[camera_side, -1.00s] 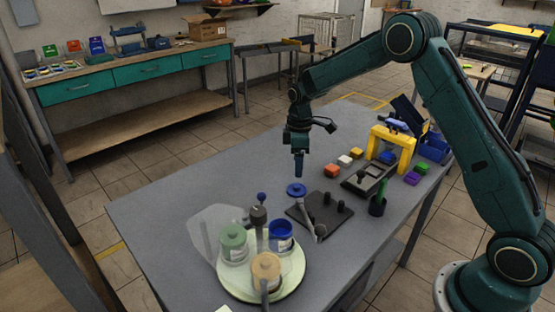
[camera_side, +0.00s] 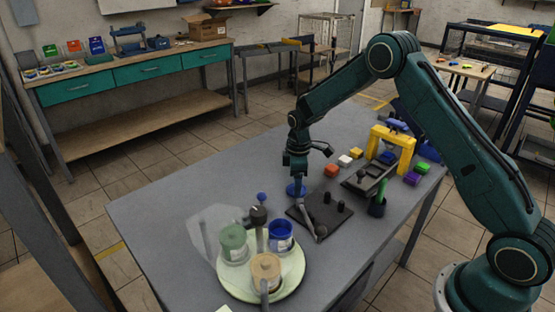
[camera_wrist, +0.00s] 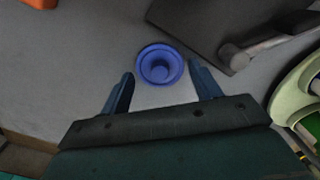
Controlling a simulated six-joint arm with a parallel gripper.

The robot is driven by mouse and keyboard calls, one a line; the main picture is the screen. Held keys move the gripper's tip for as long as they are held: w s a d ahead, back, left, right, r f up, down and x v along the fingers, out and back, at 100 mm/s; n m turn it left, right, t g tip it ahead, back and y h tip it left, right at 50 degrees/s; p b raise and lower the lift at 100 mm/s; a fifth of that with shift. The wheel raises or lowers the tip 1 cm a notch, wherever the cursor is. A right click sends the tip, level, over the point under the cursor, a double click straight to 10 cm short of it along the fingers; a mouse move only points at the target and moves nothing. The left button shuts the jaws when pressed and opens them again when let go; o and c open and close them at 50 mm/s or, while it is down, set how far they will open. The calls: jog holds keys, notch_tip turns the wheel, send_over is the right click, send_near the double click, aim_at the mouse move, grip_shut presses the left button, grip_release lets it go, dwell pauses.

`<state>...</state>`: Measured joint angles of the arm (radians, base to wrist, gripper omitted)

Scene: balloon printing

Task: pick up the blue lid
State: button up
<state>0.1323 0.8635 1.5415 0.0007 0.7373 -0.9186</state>
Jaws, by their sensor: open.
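The blue lid (camera_side: 296,190) lies on the grey table, left of the black plate. In the wrist view the lid (camera_wrist: 160,65) is a round blue disc with a raised knob in its middle. My gripper (camera_side: 297,180) points down right over the lid in the side view and partly hides it. In the wrist view my gripper (camera_wrist: 161,85) is open, with one finger on each side and the lid just beyond the fingertips, between their lines. The side view does not clearly show whether the fingers touch the lid.
A black plate (camera_side: 318,222) with pegs lies close beside the lid. A round pale green tray (camera_side: 295,285) with green, blue and tan jars stands nearer the camera. A yellow arch (camera_side: 405,146) and small coloured blocks stand farther right.

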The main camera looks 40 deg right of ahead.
jog(key=shift+f, duration=0.35)
jog(key=c, duration=0.6)
notch_tip(320, 180, up, 20)
dwell(0.9)
jog(key=shift+a, duration=0.1)
dwell(0.4)
